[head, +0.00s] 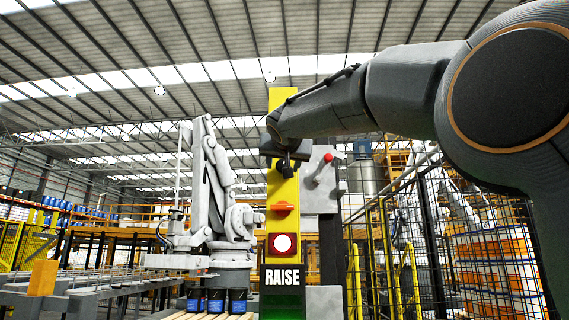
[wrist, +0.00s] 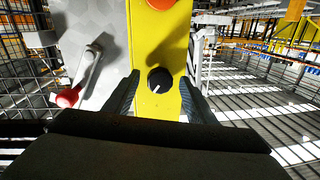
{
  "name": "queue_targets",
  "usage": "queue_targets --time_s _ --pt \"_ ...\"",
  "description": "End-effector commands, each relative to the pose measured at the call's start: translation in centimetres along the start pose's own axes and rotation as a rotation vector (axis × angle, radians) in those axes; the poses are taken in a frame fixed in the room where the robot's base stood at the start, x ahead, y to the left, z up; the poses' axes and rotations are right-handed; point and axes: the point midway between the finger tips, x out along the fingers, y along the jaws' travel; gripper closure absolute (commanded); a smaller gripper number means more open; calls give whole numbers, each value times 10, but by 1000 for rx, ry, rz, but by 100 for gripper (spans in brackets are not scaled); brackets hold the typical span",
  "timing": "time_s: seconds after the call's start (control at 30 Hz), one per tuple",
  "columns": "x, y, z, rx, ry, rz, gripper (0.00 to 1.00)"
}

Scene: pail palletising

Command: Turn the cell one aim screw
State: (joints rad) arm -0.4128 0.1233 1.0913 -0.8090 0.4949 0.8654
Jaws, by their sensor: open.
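The aim screw appears to be the round black knob (wrist: 160,79) with a white pointer line, on the yellow column (wrist: 160,42) in the wrist view. The pointer slants down and left in that view. My gripper (wrist: 159,88) is open, with one finger on each side of the knob and a visible gap to it. In the head view my gripper (head: 287,167) is in front of the upper part of the yellow column (head: 282,185). It hides the knob there.
A red-tipped lever (head: 323,168) on a grey plate is close on the right. A white robot arm (head: 210,195) and mesh fence (head: 440,245) stand behind.

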Motion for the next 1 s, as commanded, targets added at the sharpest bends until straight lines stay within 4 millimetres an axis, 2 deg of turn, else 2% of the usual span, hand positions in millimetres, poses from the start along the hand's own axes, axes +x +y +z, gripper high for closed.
queue_targets --time_s 0.03,0.27,0.3,0.67,1.0 --pt "0 0 0 0 0 0 49" --pt "0 0 0 0 0 0 88" --pt "-1 8 -2 1 1 3 90" --pt "0 1 2 61 7 1 90" --pt "1 0 4 257 28 -4 90"
